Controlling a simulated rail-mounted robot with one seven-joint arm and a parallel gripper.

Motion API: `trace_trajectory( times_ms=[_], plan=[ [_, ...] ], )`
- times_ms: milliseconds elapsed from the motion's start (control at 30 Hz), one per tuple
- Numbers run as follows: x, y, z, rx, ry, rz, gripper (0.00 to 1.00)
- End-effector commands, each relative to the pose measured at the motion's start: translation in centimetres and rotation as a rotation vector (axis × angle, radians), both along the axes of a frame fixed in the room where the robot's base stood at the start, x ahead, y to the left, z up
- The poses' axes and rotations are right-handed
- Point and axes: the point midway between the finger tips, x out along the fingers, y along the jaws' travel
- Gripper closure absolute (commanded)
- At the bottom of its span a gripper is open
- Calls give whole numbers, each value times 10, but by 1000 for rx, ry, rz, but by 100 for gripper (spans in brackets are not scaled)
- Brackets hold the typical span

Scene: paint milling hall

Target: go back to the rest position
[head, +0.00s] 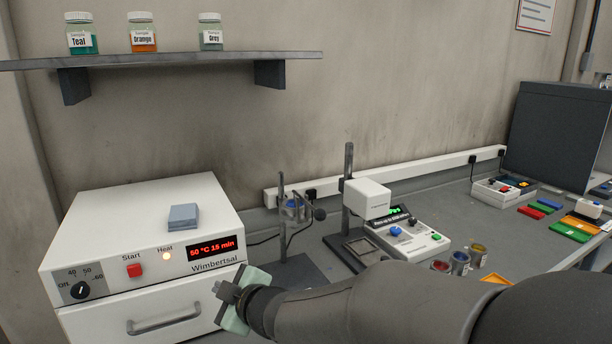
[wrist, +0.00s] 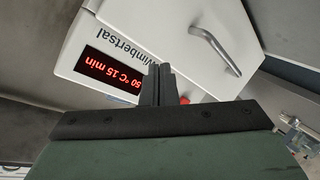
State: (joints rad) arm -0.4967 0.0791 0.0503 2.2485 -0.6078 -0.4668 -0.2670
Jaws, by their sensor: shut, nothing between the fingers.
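My gripper (head: 220,290) is in front of the right side of the white Wimbertsal oven (head: 100,240), beside its closed lower front. In the wrist view, my two dark fingers (wrist: 158,82) are together with nothing between them. The oven also shows upside down in the wrist view (wrist: 150,35), behind the fingers. Its red display (head: 211,248) reads 50 °C 15 min, and the Heat lamp (head: 166,256) glows. The red Start button (head: 135,270) and the dial (head: 80,290) are to the left. The pull handle (head: 163,322) is on the front.
A grey-blue block (head: 183,217) lies on the oven. A shelf (head: 180,60) above holds teal, orange and grey sample jars. To the right are a stand (head: 283,220), a white instrument (head: 410,235) and small paint cups (head: 460,262). My arm crosses the lower right.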

Motion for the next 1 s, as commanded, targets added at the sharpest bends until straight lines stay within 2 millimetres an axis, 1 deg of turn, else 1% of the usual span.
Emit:
trace_trajectory(
  times_ms=[33,67,100,167,200,267,300,367,400,467,500,600,700,800,1000],
  plan=[
    [8,-39,-6,-28,68,-125,100],
    [10,-61,-12,-45,118,-198,100],
    [11,-91,-20,-63,185,-297,100],
    [4,-135,-32,-86,294,-442,100],
    [-4,-164,-41,-97,372,-539,100],
    [-23,-204,-53,-108,495,-681,100],
    [-40,-229,-61,-110,581,-773,100],
    [-69,-260,-72,-109,715,-902,100],
    [-90,-277,-79,-104,804,-981,100],
    [-122,-296,-86,-95,932,-1082,100],
    [-142,-304,-90,-86,1012,-1139,100],
    [-183,-314,-95,-68,1172,-1238,100],
    [-207,-317,-97,-59,1270,-1286,100],
    [-217,-317,-98,-55,1309,-1305,100],
    [-217,-317,-98,-57,1311,-1304,100]
  ],
)
